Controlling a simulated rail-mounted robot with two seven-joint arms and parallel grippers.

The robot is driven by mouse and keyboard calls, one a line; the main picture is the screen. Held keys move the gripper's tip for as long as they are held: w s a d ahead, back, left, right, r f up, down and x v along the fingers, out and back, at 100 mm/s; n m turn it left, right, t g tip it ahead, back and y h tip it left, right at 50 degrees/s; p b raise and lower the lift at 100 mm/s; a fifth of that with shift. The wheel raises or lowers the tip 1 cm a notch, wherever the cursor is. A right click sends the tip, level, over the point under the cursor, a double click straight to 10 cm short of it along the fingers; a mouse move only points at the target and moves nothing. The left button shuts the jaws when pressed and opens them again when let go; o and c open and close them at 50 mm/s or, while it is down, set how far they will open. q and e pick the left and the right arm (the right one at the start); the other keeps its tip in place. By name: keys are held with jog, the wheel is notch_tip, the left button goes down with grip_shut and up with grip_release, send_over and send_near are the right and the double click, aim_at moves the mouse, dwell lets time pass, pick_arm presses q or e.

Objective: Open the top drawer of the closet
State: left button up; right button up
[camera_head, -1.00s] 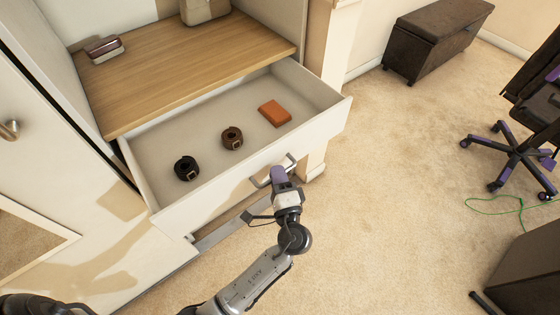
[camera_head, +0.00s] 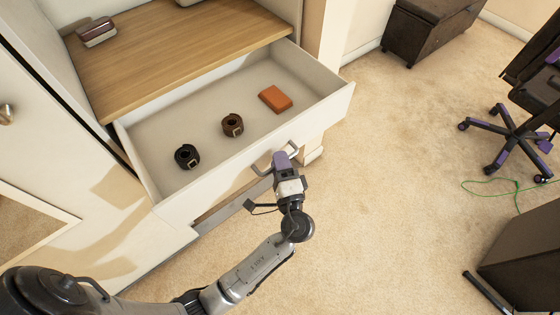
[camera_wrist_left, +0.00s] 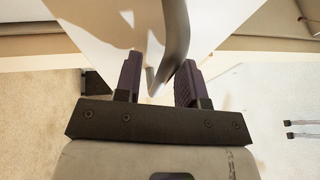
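The top drawer (camera_head: 150,145) of the white closet is pulled well out below the wooden shelf, and its inside shows. Its curved metal handle (camera_head: 293,148) is on the front panel. My left gripper (camera_head: 280,160) is at the handle. In the left wrist view, the handle bar (camera_wrist_left: 177,40) passes between the two purple fingers of the gripper (camera_wrist_left: 158,80). The fingers stand apart, with a visible gap beside the bar, so they are around it rather than clamped. The drawer holds a rolled black belt (camera_head: 187,157), a rolled brown belt (camera_head: 232,125) and an orange box (camera_head: 275,98). My right gripper is not in view.
The wooden shelf (camera_head: 180,50) carries a small case (camera_head: 97,32). A closet door with a knob (camera_head: 6,114) is at left. Carpet (camera_head: 390,190) in front is clear. A dark cabinet (camera_head: 430,30), an office chair (camera_head: 515,140) and a green cable (camera_head: 500,192) lie to the right.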

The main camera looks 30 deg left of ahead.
pick_arm(q)
jog(key=p+v, duration=0.2)
jog(key=v, duration=1.2)
jog(key=shift+w, duration=0.1)
dwell(0.4)
